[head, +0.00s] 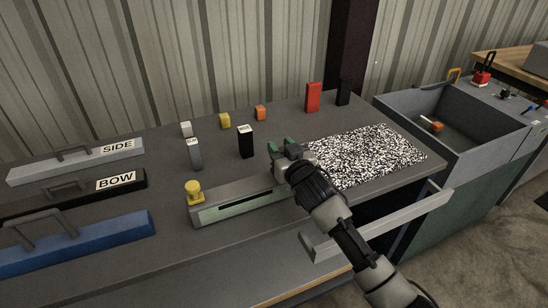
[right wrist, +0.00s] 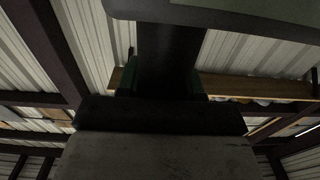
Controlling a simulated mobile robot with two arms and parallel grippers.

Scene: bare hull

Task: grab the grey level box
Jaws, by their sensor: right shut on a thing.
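The grey level box (head: 248,204) is a long, low grey bar with a pale green strip along its front side. My own arm hides that end and the exact contact. In the right wrist view, a dark upright part (right wrist: 168,62) shows between the green fingers. My left gripper is not in view.
Several small blocks stand behind, including a labelled grey one (head: 195,154), a labelled black one (head: 246,142) and a red one (head: 313,97). Handled bars marked SIDE (head: 75,162) and BOW (head: 70,193) and a blue bar (head: 90,243) lie left. A speckled mat (head: 370,155) lies right.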

